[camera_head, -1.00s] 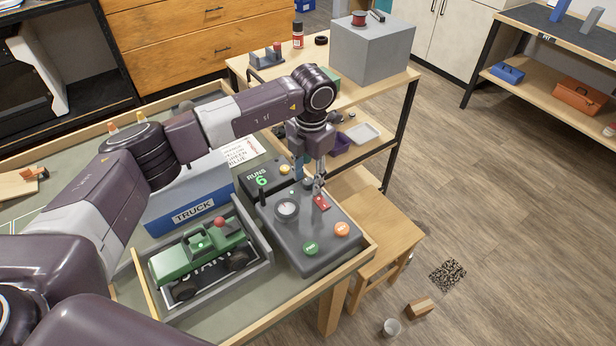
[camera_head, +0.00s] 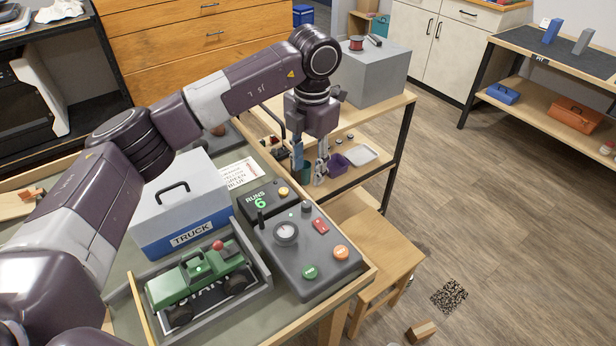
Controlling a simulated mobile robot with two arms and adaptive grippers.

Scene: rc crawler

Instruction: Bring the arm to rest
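My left arm reaches in from the left, and my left gripper (camera_head: 309,166) hangs fingers down above the far side of the control box (camera_head: 303,253). Its two fingers are apart, with nothing visible between them. The fingertips are clear of the box's red switch (camera_head: 320,226) and dial (camera_head: 286,232). My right gripper does not show.
A green truck (camera_head: 199,276) sits in a grey tray (camera_head: 263,264) next to the control box. Behind are a TRUCK box (camera_head: 184,236) and a RUNS counter (camera_head: 265,200) reading 6. A wooden stool (camera_head: 384,247) stands right; open floor lies beyond.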

